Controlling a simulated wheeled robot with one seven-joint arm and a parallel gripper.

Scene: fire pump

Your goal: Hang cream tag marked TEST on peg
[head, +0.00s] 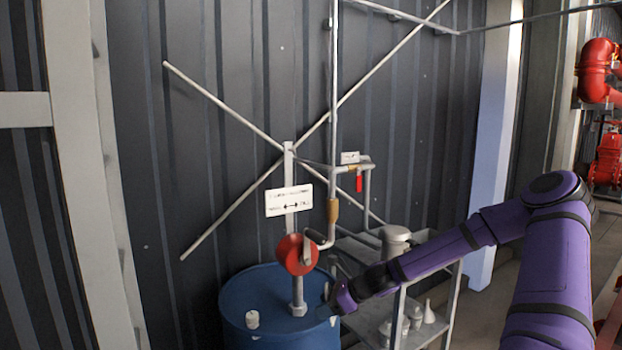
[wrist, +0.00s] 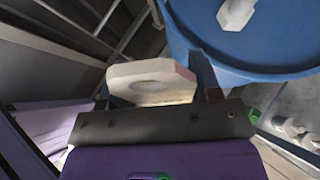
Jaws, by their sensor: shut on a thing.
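My gripper (head: 337,302) is at the right side of the blue drum's top, below the red disc. In the wrist view, a cream tag (wrist: 125,76), an angular plate with a round recess or hole, sits right at my gripper (wrist: 160,100), which is shut on it. No lettering shows on it from this angle, so I cannot read TEST. In the head view the tag is too small or hidden to make out clearly. I cannot pick out the peg for certain in either view.
The blue drum (head: 262,338) bears a white cap (head: 252,319) and a grey post with a red disc (head: 297,254) and white sign (head: 289,200). A grey shelf cart (head: 440,325) with cans and funnels stands right. Pipes rise along the dark wall.

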